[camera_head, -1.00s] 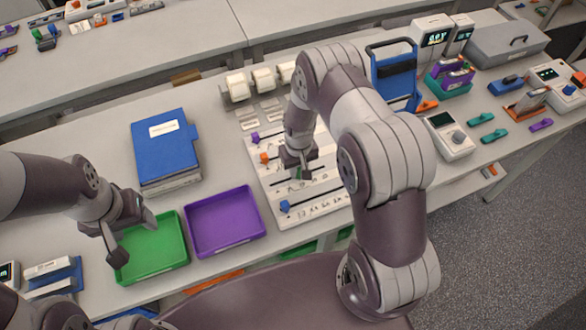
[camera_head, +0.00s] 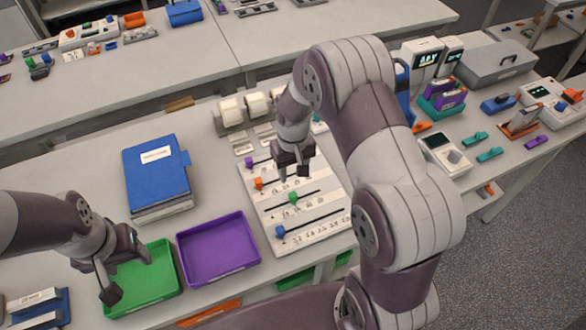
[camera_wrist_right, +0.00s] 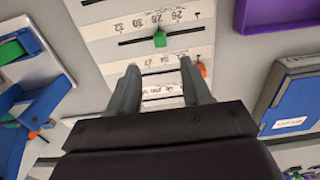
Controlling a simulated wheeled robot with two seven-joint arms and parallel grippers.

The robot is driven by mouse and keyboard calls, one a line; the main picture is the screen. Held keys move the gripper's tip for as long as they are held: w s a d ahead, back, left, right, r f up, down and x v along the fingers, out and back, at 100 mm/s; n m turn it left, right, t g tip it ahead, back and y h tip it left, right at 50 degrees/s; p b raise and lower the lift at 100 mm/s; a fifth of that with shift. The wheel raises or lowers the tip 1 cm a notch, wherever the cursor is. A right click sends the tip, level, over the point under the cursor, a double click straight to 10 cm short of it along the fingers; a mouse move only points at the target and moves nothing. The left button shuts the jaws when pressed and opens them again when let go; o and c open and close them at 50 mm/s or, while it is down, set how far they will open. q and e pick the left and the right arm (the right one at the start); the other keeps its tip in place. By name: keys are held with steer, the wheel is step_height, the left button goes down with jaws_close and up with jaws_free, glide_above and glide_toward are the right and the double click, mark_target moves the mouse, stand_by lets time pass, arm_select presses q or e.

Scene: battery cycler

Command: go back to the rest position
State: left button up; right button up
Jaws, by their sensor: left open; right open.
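My right gripper (camera_head: 293,170) is open and empty above the white slider board (camera_head: 325,232) in the head view. The board carries an orange slider (camera_head: 258,183), a green slider (camera_head: 293,197), a blue slider (camera_head: 280,231) and a purple slider (camera_head: 249,162). In the right wrist view the open fingers (camera_wrist_right: 157,80) are spread over the board, with the green slider (camera_wrist_right: 159,39) beyond them and the orange slider (camera_wrist_right: 202,69) beside one finger. My left gripper (camera_head: 128,270) is open and empty over the green tray (camera_head: 160,292).
A purple tray (camera_head: 250,262) stands between the green tray and the board. A blue binder (camera_head: 157,170) lies behind the trays. White rolls (camera_head: 230,110) stand behind the board. Instruments, including a handheld meter (camera_head: 446,154), fill the right end of the table.

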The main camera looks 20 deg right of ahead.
steer(key=shift+r, duration=0.8)
steer(key=shift+w, duration=0.1)
steer(key=s+r+b, duration=0.1)
steer(key=s+r, duration=0.1)
steer(key=s, duration=0.5)
steer(key=s+a+r+t+b, duration=0.1)
steer(key=s+r+b, duration=0.1)
steer(key=s, duration=0.5)
steer(key=shift+a+r, duration=0.25)
steer(key=shift+r, duration=0.05)
steer(key=shift+s, duration=0.2)
